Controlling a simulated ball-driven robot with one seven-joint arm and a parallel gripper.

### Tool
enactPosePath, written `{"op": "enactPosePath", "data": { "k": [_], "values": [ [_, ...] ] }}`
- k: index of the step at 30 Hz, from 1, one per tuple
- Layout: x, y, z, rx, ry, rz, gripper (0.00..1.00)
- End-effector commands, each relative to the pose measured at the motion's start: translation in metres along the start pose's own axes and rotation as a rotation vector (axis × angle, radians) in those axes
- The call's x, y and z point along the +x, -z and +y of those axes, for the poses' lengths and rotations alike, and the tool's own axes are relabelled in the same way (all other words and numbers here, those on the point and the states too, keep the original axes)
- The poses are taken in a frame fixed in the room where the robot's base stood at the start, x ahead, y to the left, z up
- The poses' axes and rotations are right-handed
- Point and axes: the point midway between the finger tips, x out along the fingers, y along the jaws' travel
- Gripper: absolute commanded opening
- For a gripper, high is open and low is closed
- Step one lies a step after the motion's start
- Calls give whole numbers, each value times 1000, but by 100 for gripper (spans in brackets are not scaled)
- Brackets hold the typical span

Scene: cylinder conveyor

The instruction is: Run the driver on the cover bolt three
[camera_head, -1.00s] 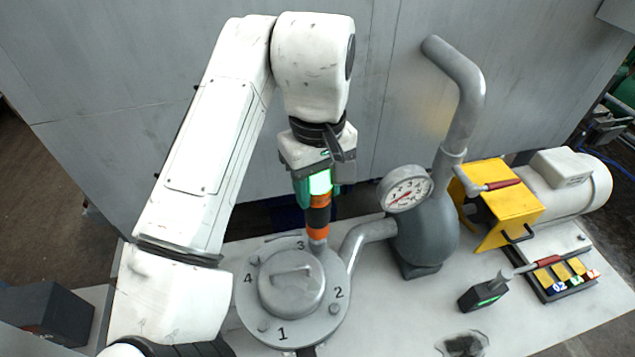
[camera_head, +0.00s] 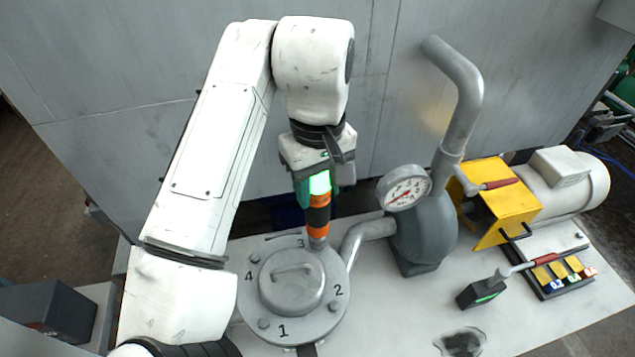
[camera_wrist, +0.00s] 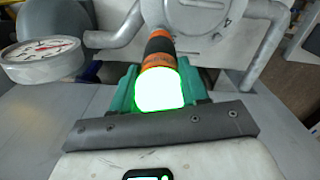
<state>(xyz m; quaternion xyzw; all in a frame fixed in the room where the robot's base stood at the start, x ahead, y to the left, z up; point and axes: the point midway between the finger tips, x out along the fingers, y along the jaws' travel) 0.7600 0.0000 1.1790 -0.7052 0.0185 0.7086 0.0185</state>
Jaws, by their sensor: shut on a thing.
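The round grey cover (camera_head: 331,322) lies on the bench with painted numbers 1 to 4 and a raised centre handle. My gripper (camera_head: 317,190) is above its far right edge, shut on the orange and black driver (camera_head: 318,215). The driver stands nearly upright, with a bright green lit top and its grey tip down at the cover's rim beside the number 3. The bolt there is hidden by the tip, so I cannot tell whether it is seated. Other cover bolts show near 4 (camera_head: 256,258), 1 (camera_head: 263,323) and 2 (camera_head: 333,307). The wrist view also shows the driver (camera_wrist: 158,55).
A grey pipe and pump body (camera_head: 425,235) with a gauge (camera_head: 404,188) stand close right of the cover. Farther right are a yellow guard (camera_head: 508,205), a white motor (camera_head: 570,185), a small black block (camera_head: 482,292) and a tag rack (camera_head: 560,285). A grey wall stands behind.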

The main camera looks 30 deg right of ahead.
Motion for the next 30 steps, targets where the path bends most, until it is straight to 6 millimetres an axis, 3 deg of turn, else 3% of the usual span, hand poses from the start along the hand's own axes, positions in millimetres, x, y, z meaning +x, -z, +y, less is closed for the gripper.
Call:
{"op": "enactPosePath", "data": {
  "k": [30],
  "values": [
    [13,0,0,0,-1,0,0]
  ]
}}
